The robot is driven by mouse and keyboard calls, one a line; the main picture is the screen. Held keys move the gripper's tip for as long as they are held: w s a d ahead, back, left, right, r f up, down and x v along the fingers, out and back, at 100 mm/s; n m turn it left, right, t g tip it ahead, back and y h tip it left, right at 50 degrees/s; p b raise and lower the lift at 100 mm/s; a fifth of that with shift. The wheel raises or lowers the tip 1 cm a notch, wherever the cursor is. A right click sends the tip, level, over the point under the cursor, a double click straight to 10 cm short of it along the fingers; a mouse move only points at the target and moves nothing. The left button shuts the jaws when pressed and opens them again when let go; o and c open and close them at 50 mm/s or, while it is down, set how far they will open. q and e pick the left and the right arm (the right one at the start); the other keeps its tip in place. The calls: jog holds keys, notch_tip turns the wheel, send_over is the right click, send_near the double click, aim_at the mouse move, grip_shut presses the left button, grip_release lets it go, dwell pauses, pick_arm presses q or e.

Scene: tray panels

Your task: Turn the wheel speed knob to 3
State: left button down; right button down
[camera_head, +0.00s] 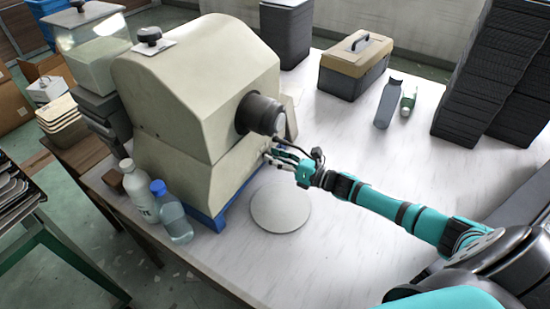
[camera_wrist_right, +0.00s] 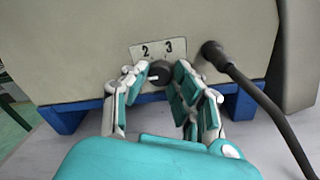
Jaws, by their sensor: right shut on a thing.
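The beige machine (camera_head: 190,90) stands on the white table, with a dark cylinder on its right face. The small black wheel speed knob (camera_wrist_right: 159,72) sits low on the machine's face in the right wrist view. A white label (camera_wrist_right: 158,49) above it shows the numbers 2 and 3. A short pale mark shows on the knob's left part; its exact direction is hard to tell. My right gripper (camera_head: 271,154) is at the machine's lower face, its fingers (camera_wrist_right: 160,84) shut on the knob from both sides. The knob is hidden in the head view. My left gripper is not in view.
A black cable (camera_wrist_right: 255,90) plugs in right of the knob. A round grey disc (camera_head: 280,207) lies below my right gripper. Two bottles (camera_head: 172,215) stand at the table's left edge. A toolbox (camera_head: 355,65) and black stacks (camera_head: 495,70) stand farther back.

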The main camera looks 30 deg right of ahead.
jog(key=shift+m, duration=0.4)
jog(key=shift+f+m+t+h, duration=0.1)
jog(key=shift+m+t+h, duration=0.15)
jog(key=shift+m, duration=5.75)
jog(key=shift+f+m+t+h, duration=0.15)
jog(key=shift+m+t, duration=0.1)
jog(key=shift+m, duration=5.75)
jog(key=shift+s, duration=0.1)
jog(key=c, duration=1.1)
grip_release()
jog(key=shift+r, duration=0.1)
jog(key=shift+o, duration=0.2)
